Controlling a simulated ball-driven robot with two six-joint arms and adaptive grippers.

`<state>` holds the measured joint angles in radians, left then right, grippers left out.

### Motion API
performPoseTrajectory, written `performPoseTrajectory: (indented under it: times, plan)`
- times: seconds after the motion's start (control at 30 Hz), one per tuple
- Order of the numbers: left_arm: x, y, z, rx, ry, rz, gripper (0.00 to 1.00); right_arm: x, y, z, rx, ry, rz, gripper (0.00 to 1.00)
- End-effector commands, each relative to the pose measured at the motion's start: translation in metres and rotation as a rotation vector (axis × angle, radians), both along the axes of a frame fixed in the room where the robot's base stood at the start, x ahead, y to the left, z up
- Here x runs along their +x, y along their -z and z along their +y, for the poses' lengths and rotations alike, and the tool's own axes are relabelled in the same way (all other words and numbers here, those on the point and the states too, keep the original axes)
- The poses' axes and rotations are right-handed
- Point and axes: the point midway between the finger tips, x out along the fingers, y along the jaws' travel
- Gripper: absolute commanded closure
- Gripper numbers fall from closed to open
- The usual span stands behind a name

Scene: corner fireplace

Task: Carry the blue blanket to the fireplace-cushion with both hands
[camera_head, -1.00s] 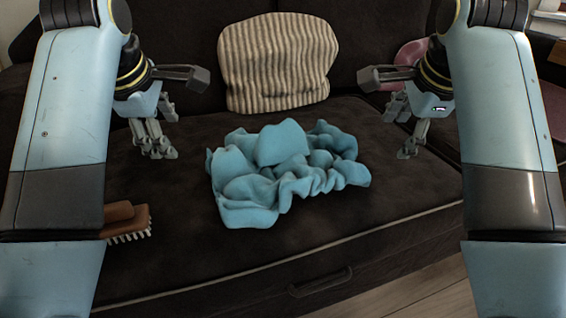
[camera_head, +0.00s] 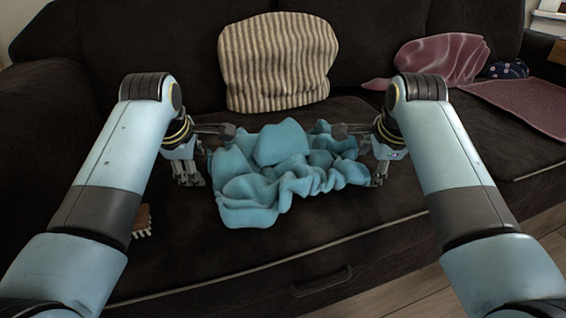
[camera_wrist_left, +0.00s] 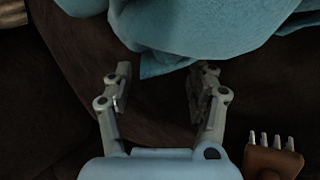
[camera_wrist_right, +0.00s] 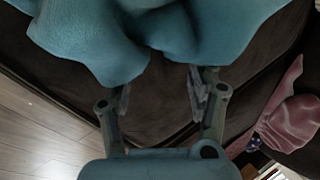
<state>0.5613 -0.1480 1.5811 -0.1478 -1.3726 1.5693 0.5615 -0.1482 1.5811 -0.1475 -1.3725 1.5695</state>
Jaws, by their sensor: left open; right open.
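The blue blanket (camera_head: 282,170) lies crumpled on the seat of the dark sofa in the head view. My left gripper (camera_head: 196,178) is at its left edge, fingers pointing down, open. In the left wrist view the open fingers (camera_wrist_left: 158,88) have a low corner of the blanket (camera_wrist_left: 190,25) just beyond and partly between their tips. My right gripper (camera_head: 378,180) is at the blanket's right edge, partly hidden by it, also open. In the right wrist view its fingers (camera_wrist_right: 160,92) are apart with blanket folds (camera_wrist_right: 150,30) right past the tips. No fireplace-cushion is identifiable.
A striped beige cushion (camera_head: 278,62) leans on the sofa back (camera_head: 150,40) behind the blanket. A brush (camera_head: 142,222) lies left, mostly hidden by my left arm. Pink cloth (camera_head: 445,58) and a dark spotted item (camera_head: 506,70) lie right. The front seat strip is clear.

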Motion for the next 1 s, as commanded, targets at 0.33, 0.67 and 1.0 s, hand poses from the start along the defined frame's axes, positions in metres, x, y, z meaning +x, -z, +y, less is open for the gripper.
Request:
performPoseTrajectory:
  times: [0.33, 0.67, 1.0]
  plan:
    - [0.0, 0.0, -0.003, -0.001, 0.0, 0.001, 0.42, 0.0, 0.0, 0.003, 0.0, 0.0, 0.001, 0.42]
    - [0.0, -0.001, -0.013, -0.008, 0.003, -0.001, 0.42, 0.0, 0.0, 0.013, 0.009, 0.0, -0.001, 0.42]
    - [0.004, -0.028, -0.015, -0.011, 0.005, -0.018, 0.42, 0.005, -0.029, 0.014, 0.013, 0.0, -0.024, 0.42]
